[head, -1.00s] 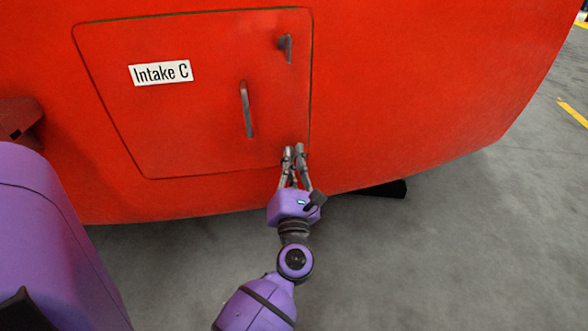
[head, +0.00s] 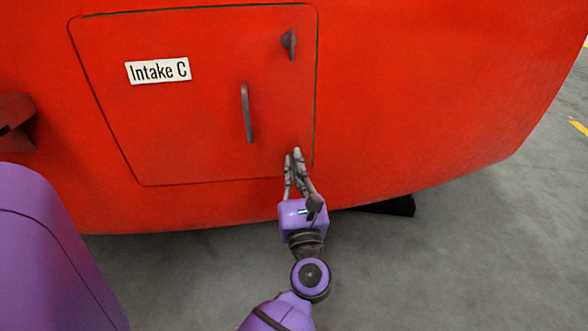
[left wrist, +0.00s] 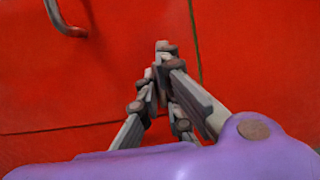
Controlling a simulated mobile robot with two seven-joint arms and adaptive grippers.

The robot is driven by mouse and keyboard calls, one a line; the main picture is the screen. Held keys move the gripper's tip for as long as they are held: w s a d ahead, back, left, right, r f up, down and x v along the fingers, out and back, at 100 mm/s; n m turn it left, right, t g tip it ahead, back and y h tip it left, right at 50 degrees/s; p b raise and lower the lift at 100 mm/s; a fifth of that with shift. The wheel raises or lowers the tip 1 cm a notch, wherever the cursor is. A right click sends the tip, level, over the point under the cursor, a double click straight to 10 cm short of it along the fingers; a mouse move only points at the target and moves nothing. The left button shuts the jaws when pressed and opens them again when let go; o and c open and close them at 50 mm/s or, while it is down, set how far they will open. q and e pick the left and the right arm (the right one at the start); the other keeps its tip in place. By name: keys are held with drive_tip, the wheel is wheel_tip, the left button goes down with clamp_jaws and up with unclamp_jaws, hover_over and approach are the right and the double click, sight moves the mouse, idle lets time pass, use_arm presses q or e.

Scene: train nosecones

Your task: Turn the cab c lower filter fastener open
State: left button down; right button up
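The Intake C hatch (head: 200,115) is a red panel in the red nosecone and looks shut. My left gripper (head: 294,157) is at its lower right corner, where the lower filter fastener sits. The fingers are drawn together there and hide most of the fastener. In the left wrist view, the fingers (left wrist: 163,72) converge on a small grey-brown piece, which looks like the lower fastener (left wrist: 163,46). Its turn angle cannot be told. The upper fastener (head: 289,43), a dark knob, is near the hatch's upper right corner. My right gripper is not in view.
A dark vertical handle (head: 247,112) stands out from the hatch, up and left of my left gripper. An Intake C label (head: 158,70) is at upper left. A dark support (head: 388,206) is under the nosecone. Grey floor (head: 480,260) is clear at right.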

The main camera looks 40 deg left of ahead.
use_arm(q)
drive_tip(key=c, duration=1.9)
unclamp_jaws()
drive_tip(key=shift+c, duration=0.2)
